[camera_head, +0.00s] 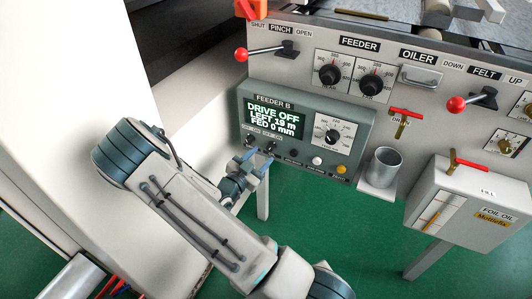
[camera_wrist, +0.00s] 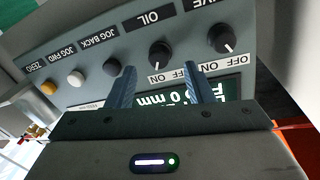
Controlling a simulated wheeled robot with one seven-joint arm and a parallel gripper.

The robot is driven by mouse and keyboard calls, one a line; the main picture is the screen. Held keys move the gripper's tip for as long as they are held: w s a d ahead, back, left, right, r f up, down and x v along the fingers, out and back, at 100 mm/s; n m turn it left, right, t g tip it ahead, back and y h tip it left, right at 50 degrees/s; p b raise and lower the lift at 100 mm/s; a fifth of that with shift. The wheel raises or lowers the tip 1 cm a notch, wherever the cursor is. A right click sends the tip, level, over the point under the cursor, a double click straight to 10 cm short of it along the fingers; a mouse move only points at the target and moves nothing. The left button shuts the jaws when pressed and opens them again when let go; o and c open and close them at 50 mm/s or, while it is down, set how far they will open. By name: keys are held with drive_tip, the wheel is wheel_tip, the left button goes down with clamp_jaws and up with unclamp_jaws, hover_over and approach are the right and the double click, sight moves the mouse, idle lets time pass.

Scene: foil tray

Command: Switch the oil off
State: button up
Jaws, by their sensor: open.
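The oil knob (camera_wrist: 160,54) is a small black dial on the grey Feeder B box (camera_head: 365,108), seen upside down in the wrist view. Its white mark points down-left there, on the ON side of its label. My gripper (camera_wrist: 160,82) is open and empty. Its two blue fingers lie either side of the oil knob's line, with the tips close to the panel; I cannot tell whether they touch it. In the head view my gripper (camera_head: 259,163) is just below the box's lower left knobs, and the oil knob (camera_head: 270,148) is partly covered.
The drive knob (camera_wrist: 222,38) is right beside, its mark towards OFF. The screen (camera_head: 272,120) reads DRIVE OFF. Black, white and yellow buttons (camera_wrist: 77,78) line the same row. A metal cup (camera_head: 384,167) and the foil oil box (camera_head: 465,205) stand to the right.

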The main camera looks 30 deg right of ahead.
sight(268, 149)
drive_tip(key=shift+x, duration=1.7)
